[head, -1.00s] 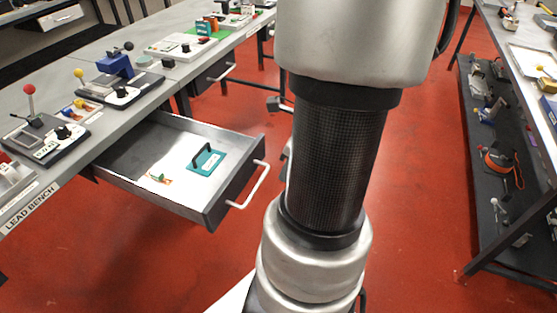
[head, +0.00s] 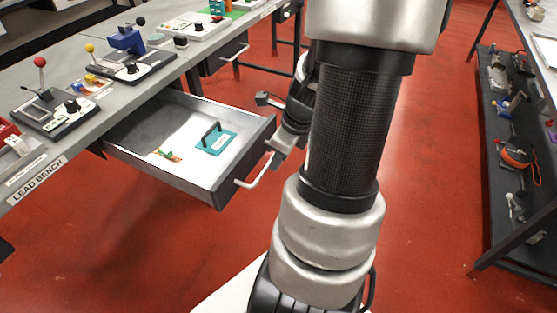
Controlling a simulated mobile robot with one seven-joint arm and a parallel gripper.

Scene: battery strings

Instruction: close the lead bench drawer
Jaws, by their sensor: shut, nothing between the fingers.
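The lead bench drawer (head: 240,163) is pulled well out from under the bench marked LEAD BENCH (head: 38,180). Its white bar handle (head: 257,174) is on the front panel, facing right. Inside the drawer lie a teal plate with a dark handle (head: 216,138) and a small green and orange item (head: 167,154). My gripper (head: 273,147) is shut and empty, at the far end of the handle in the picture. Whether it touches the handle or front panel I cannot tell. My own arm hides part of the space beside it.
Devices with levers and knobs (head: 128,58) stand on the bench top. A closed drawer (head: 225,56) sits farther along. A rack with a dark lower shelf (head: 515,145) stands at the right. The red floor before the drawer is clear.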

